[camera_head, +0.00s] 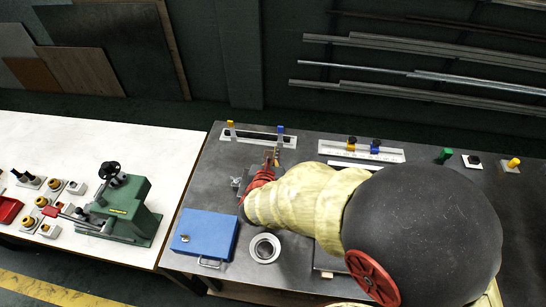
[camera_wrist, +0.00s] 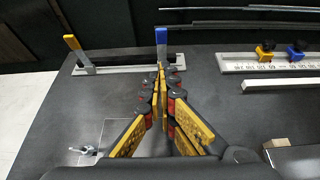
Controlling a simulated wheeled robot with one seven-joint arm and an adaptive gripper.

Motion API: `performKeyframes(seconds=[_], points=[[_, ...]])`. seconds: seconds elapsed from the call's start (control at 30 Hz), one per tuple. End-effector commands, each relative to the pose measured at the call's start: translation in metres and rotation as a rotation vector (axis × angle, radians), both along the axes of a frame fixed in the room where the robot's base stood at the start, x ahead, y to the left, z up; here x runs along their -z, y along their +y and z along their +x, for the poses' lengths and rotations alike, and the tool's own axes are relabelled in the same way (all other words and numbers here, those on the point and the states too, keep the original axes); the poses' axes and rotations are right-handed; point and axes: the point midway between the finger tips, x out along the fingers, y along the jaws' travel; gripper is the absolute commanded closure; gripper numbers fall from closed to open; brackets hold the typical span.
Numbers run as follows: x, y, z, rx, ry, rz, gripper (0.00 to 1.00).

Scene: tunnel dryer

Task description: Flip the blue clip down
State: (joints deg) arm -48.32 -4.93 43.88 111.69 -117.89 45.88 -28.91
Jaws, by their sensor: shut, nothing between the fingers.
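The blue clip (camera_head: 281,130) stands upright at the right end of a slim rail (camera_head: 255,136) at the back of the dark table. It also stands upright in the wrist view (camera_wrist: 161,37), with a grey lower part. A yellow clip (camera_head: 230,124) stands at the rail's left end; in the wrist view (camera_wrist: 72,42) it leans slightly left. My gripper (camera_head: 271,153) is shut and empty, on the near side of the blue clip. In the wrist view its fingertips (camera_wrist: 160,70) overlap the clip's lower part; I cannot tell whether they touch it.
A ruler-marked rail (camera_head: 335,149) with yellow and blue knobs lies to the right, with a pale bar before it. A blue box (camera_head: 204,234) and a metal ring (camera_head: 265,248) sit nearer. A green machine (camera_head: 128,208) stands on the white table. The table left of my gripper is mostly clear.

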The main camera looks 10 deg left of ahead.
Motion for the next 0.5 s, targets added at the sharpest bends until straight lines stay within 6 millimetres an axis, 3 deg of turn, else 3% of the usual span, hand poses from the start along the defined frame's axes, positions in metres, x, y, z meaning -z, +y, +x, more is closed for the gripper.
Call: performKeyframes(seconds=[0.3,0.5], points=[[0.031,0.002,0.057,0.003,0.001,0.000,1.00],[0.025,0.004,0.084,0.002,0.000,0.001,1.00]])
